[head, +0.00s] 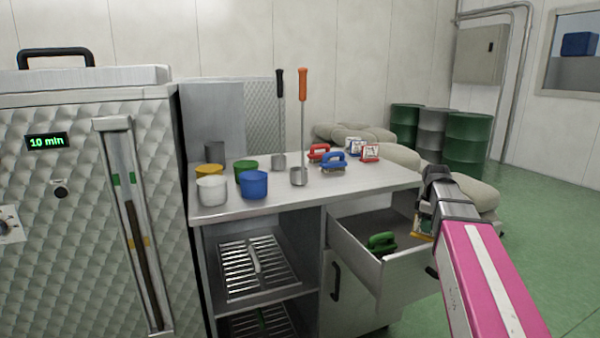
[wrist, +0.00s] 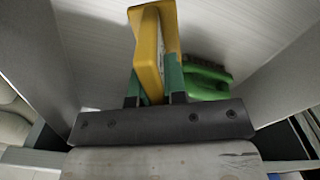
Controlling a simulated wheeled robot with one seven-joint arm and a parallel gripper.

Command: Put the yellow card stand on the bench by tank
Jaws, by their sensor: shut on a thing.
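My gripper (wrist: 153,88) is shut on the yellow card stand (wrist: 148,55) in the wrist view, its green fingers on both sides of it. In the head view the yellow card stand (head: 422,222) is partly hidden by my gripper, at the right end of the open drawer (head: 412,280). I cannot tell whether it touches the drawer floor. A green brush (head: 382,242) lies in the drawer, close beside the stand in the wrist view (wrist: 207,82). The steel bench (head: 325,199) is above the drawer, next to the large quilted-metal tank (head: 75,190) on the left.
On the bench stand white (head: 212,190), blue (head: 254,184), yellow and green cups, two ladles, a red brush (head: 319,152), a blue brush (head: 333,162) and other small card stands (head: 370,152). The front right of the bench top is clear. Sacks and drums stand behind.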

